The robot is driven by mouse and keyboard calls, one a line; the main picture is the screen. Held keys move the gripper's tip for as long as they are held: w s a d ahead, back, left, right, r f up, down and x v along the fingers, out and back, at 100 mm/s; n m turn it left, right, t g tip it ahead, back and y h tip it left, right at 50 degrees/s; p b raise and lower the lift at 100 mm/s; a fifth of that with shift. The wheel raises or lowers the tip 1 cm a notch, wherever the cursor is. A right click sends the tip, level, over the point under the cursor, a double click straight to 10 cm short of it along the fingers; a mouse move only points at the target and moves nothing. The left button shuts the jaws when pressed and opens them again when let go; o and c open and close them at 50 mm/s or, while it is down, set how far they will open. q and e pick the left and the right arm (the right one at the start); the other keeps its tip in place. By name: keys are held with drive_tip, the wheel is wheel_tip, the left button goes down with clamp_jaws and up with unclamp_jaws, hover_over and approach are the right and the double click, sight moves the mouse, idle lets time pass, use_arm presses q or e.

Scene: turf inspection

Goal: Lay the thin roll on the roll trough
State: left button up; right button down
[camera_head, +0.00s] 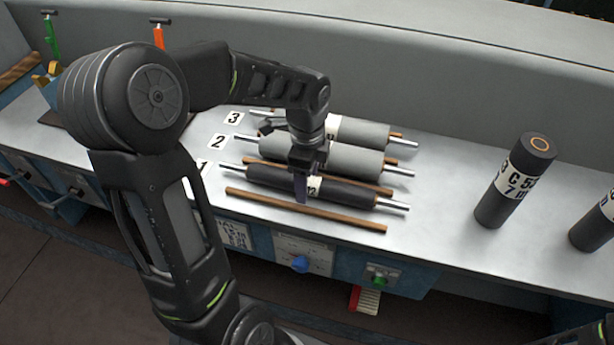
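A thin dark roll (269,180) with silver shaft ends lies on the bench by the label 1, between brown wooden strips (290,205). Two thicker grey rolls, one by label 2 (262,156) and one by label 3 (362,132), lie behind it. My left gripper (303,183) points down over the middle of the dark roll, with a finger in front of its white label. Whether the fingers touch or clasp the roll is hidden. I cannot tell which part is the roll trough.
A dark upright cylinder (490,209) with a white label stands at the right, and another (594,229) at the right edge. Bare bench lies between the rolls and cylinders. A wall rises behind.

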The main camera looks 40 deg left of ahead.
idle(0.3)
use_arm(q)
wheel_tip(320, 180, up, 8)
drive_tip(key=shift+f, duration=0.1)
idle(0.4)
idle(0.8)
